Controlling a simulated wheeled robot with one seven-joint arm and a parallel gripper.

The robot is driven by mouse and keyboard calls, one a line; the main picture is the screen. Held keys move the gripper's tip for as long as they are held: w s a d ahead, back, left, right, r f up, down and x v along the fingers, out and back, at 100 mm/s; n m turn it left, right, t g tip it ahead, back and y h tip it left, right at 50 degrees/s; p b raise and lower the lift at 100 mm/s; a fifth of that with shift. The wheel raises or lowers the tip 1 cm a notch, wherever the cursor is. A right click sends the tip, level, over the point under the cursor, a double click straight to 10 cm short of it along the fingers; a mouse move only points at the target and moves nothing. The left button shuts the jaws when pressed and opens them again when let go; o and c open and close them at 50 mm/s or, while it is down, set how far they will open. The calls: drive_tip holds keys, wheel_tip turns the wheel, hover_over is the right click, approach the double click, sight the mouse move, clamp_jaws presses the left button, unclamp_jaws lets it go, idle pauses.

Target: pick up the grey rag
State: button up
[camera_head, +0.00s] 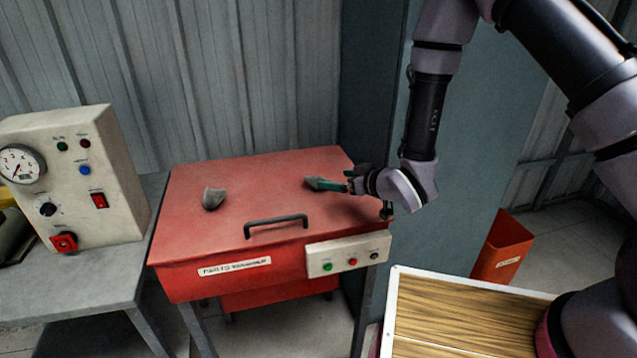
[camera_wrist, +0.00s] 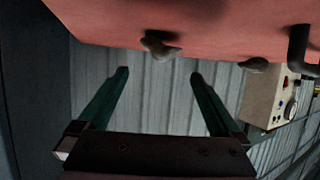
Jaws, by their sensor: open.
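A grey crumpled lump (camera_head: 213,198), which looks like the rag, lies on the left part of the red lid. My gripper (camera_head: 330,185) is low over the right part of the lid, well to the right of that lump. In the wrist view my gripper (camera_wrist: 159,76) is open, its two teal fingers apart with nothing between them. A grey-brown lump (camera_wrist: 158,45) shows on the lid beyond the fingertips, and a second grey lump (camera_wrist: 254,65) lies farther right near the handle. I cannot tell for sure which of these is the rag.
The red washer lid (camera_head: 250,180) has a dark raised handle (camera_head: 276,224) at its front. A control box (camera_head: 75,180) stands on the grey table at left. A blue-grey cabinet side (camera_head: 460,150) rises behind my arm. A red bin (camera_head: 502,247) stands at right.

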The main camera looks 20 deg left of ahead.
sight(320, 176)
drive_tip(key=x, duration=0.9)
drive_tip(key=c, duration=1.3)
